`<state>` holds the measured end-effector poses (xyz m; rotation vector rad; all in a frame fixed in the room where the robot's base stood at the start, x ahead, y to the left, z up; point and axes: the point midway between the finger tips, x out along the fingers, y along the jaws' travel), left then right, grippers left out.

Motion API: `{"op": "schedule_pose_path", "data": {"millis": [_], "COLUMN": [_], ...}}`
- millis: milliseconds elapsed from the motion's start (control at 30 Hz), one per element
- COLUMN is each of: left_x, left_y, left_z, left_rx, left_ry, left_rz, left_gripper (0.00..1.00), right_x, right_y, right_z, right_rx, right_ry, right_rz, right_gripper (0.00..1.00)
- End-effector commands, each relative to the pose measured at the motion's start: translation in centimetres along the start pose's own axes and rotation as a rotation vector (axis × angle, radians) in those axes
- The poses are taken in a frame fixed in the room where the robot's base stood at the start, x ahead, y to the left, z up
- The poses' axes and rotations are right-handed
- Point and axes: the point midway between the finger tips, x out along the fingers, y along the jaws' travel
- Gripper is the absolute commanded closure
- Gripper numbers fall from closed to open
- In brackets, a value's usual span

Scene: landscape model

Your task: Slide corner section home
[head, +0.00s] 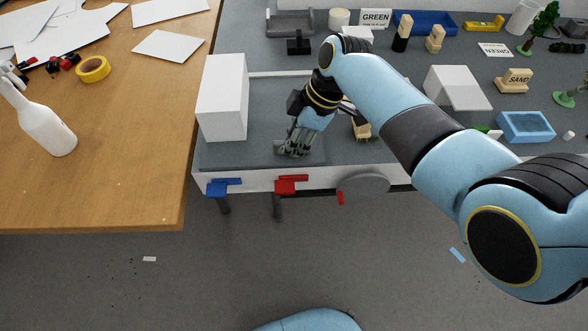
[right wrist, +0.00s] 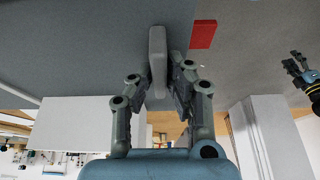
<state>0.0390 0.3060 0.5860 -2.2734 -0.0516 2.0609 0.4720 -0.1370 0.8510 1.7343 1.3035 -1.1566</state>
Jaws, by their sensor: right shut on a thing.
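The corner section (head: 235,154) appears as a flat dark grey panel at the table's front left corner, in front of a tall white block (head: 222,98). My right gripper (head: 291,151) points down at the panel's right part. In the right wrist view its fingers (right wrist: 158,88) are shut on a narrow grey upright bar (right wrist: 157,48), standing on the grey surface. How the bar joins the panel is hidden. My left gripper (right wrist: 297,62) shows small at the right edge of the right wrist view. Its jaw opening is unclear.
A blue clamp (head: 222,187) and a red clamp (head: 290,184) sit on the table's front edge. A grey disc (head: 363,187) is right of them. A wooden table (head: 120,180) with a white bottle (head: 45,125) stands left. Model parts crowd the back right.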

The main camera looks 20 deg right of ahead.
Motion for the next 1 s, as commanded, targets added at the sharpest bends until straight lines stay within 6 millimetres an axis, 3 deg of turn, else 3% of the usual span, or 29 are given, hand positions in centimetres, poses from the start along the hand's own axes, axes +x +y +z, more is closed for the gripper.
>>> {"op": "schedule_pose_path", "data": {"millis": [367,400,567,833,1000], "left_x": [0.3,0.3,0.3,0.3,0.3], "left_y": [0.0,0.0,0.0,-0.1,0.0], "left_z": [0.1,0.1,0.1,0.2,0.1], "left_rx": [0.0,0.0,0.0,0.0,0.0], "left_ry": [-0.001,-0.001,-0.001,-0.002,-0.001], "left_rz": [0.0,0.0,0.0,-0.001,-0.001], "left_gripper": [0.6,0.6,0.6,0.6,0.6], "right_x": [0.0,-0.1,-0.1,-0.1,-2.1], "right_y": [0.8,0.8,0.7,0.6,0.7], "right_z": [0.0,0.0,0.0,0.0,0.1], "right_rx": [0.0,0.0,0.0,0.001,-0.001], "right_ry": [0.0,0.0,0.0,0.0,-0.001], "right_rz": [0.003,0.004,0.002,0.0,0.002], "right_gripper": [1.0,0.82,0.63,0.63,0.63]}}
